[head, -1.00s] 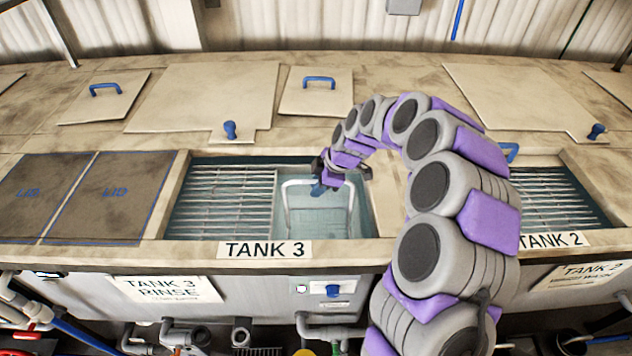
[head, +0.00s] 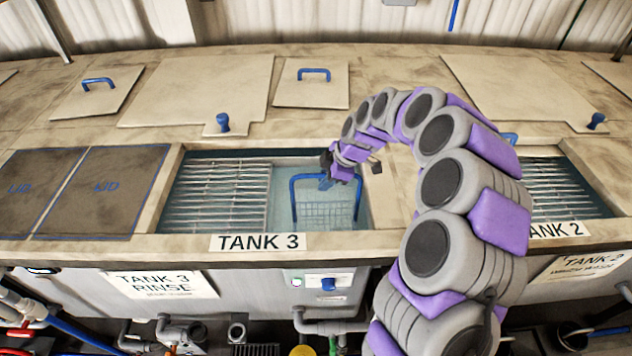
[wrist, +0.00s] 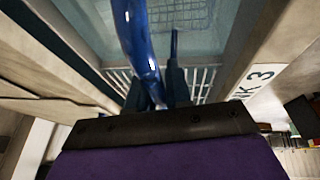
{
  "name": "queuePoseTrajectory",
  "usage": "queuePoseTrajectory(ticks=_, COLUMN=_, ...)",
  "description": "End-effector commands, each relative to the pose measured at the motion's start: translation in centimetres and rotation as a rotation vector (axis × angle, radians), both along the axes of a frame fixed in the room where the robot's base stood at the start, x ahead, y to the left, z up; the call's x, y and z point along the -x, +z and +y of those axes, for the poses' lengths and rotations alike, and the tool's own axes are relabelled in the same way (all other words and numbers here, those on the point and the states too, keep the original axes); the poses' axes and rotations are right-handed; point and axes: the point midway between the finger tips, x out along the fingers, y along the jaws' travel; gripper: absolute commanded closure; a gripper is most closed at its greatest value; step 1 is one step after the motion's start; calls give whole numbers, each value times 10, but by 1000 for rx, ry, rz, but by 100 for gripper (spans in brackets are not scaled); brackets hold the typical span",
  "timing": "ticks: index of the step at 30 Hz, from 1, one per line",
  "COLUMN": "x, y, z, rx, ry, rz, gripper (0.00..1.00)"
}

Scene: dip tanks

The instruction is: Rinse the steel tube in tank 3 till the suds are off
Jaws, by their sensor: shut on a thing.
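My gripper (head: 328,178) is over the right part of tank 3 (head: 218,236), shut on the blue handle (head: 294,200) of a wire basket (head: 328,210). The handle stands above the basket, whose mesh shows pale through the tank's water. In the wrist view, the handle (wrist: 136,35) runs between the dark fingers (wrist: 160,88), with the mesh (wrist: 180,14) beyond. I cannot make out the steel tube in either view. No white suds show clearly on the handle or water.
A slatted rack (head: 215,195) fills the left of the tank opening. Dark lids (head: 105,190) lie left of it. Tank 2's label (head: 556,229) and its slatted opening are at right, beyond my arm. Flat covers with blue handles (head: 314,74) lie behind.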

Motion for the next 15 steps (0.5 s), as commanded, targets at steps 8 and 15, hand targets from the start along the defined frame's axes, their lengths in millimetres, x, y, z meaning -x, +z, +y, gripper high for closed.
queuePoseTrajectory(ticks=8, x=1, y=0, z=13, rx=3, ry=2, rz=1, gripper=100)
queuePoseTrajectory(ticks=15, x=1, y=0, z=30, rx=5, ry=3, rz=2, gripper=100)
